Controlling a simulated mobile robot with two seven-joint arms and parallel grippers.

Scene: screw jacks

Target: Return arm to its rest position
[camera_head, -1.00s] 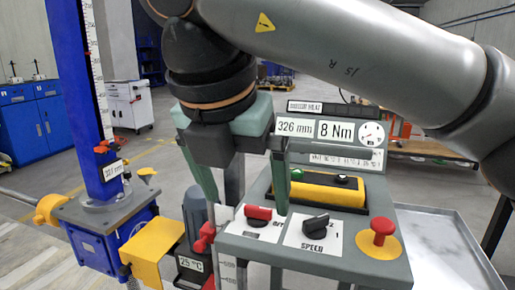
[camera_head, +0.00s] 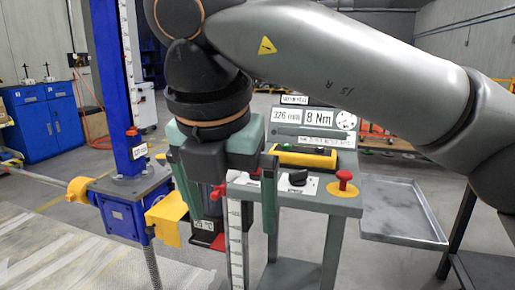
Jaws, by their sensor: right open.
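My right arm comes in from the right across the top of the head view. Its gripper (camera_head: 232,222) points down with two green fingers spread apart and nothing between them that I can see it hold. It hangs in front of the control panel (camera_head: 345,200) and hides the panel's left part and part of the motor behind it. The panel carries a black knob (camera_head: 298,177), a red mushroom button (camera_head: 343,185) and a display reading 326 mm and 8 Nm (camera_head: 304,118). My left gripper is not in view.
A blue screw jack (camera_head: 125,215) with a tall blue column (camera_head: 112,80) stands at the left, with a yellow guard (camera_head: 166,218) beside it. A grey tray (camera_head: 402,215) is right of the panel. Blue cabinets (camera_head: 40,120) stand farther back.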

